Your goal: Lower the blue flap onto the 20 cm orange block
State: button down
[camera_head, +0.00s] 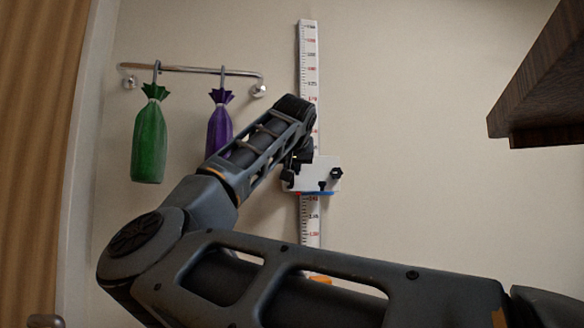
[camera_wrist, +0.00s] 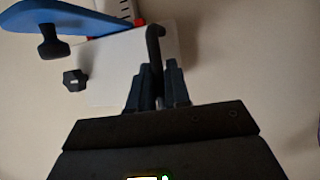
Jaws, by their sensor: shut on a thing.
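A white carriage (camera_head: 318,172) sits on an upright measuring scale (camera_head: 308,65) on the wall. The blue flap shows as a thin edge (camera_head: 326,193) under the carriage, and as a broad blue plate (camera_wrist: 65,17) at the upper left of the wrist view. My gripper (camera_wrist: 158,75) is shut on the carriage's black bar handle (camera_wrist: 154,42). In the head view my gripper (camera_head: 291,172) is at the carriage's left side, partly hidden by my arm. A small orange patch (camera_head: 320,279), likely the block's top, lies well below the flap; my arm hides the rest.
A black knob (camera_head: 336,173) sticks out on the carriage's right. A green bag (camera_head: 149,140) and a purple bag (camera_head: 219,125) hang from a metal rail (camera_head: 190,70) at left. A dark wooden shelf (camera_head: 540,85) juts in at upper right. The wall between is bare.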

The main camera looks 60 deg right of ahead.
notch_tip(320, 180, down, 21)
jog(key=b, duration=1.5)
jog(key=shift+f, duration=0.25)
jog(key=c, duration=1.4)
grip_release()
jog(key=shift+o, duration=1.2)
jog(key=v, duration=0.7)
jog(key=shift+s+a+r+b, duration=0.15)
jog(key=shift+a+r+b, duration=0.05)
jog(key=shift+a+b, duration=0.15)
